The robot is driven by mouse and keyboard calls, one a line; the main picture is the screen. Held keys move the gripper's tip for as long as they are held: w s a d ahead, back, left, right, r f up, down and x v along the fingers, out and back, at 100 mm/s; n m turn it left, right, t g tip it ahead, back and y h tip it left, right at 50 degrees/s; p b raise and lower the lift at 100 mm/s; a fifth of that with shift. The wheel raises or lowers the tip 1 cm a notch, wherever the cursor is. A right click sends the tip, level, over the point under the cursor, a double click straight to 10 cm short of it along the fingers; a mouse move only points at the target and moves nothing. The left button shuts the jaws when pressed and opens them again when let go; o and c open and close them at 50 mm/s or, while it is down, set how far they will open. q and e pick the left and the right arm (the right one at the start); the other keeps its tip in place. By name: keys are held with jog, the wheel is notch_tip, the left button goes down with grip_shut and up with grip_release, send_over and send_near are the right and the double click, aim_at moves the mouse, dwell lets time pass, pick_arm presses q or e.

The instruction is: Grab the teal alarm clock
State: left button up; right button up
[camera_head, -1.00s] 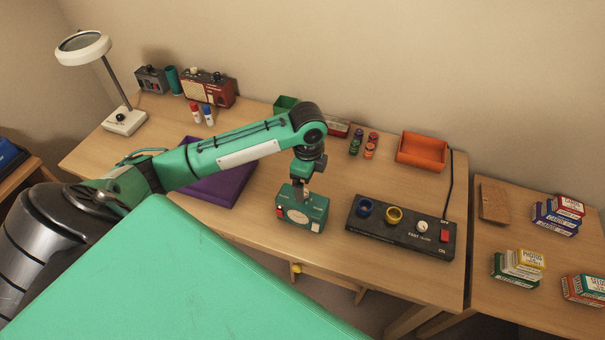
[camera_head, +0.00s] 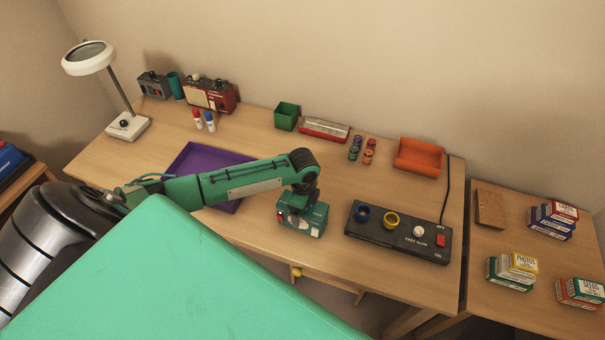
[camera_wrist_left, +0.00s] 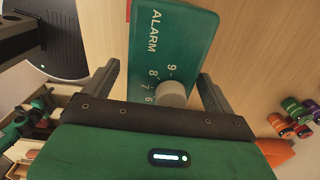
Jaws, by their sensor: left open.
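The teal alarm clock (camera_head: 302,218) stands upright near the front edge of the desk, left of the black control box. My left gripper (camera_head: 303,196) is low over the clock's top, pointing down, and partly hides it. In the left wrist view the clock's teal face (camera_wrist_left: 172,40) shows "ALARM", numbers and a pale round knob between the two fingers (camera_wrist_left: 160,82). The left gripper is open, with one finger on each side of the clock. Contact cannot be told. My right gripper is not in view.
The black control box (camera_head: 398,236) with rings and a red switch is close on the right. A purple tray (camera_head: 185,165) lies behind my left arm. An orange bin (camera_head: 419,157) and green box (camera_head: 287,116) stand further back. Bare desk (camera_head: 270,145) lies between.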

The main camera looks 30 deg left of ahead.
pick_arm(q)
jog(key=shift+f, duration=0.75)
jog(key=c, duration=1.2)
jog(key=shift+c, duration=0.6)
jog(key=shift+w+r, duration=0.1)
jog(key=shift+r, duration=0.05)
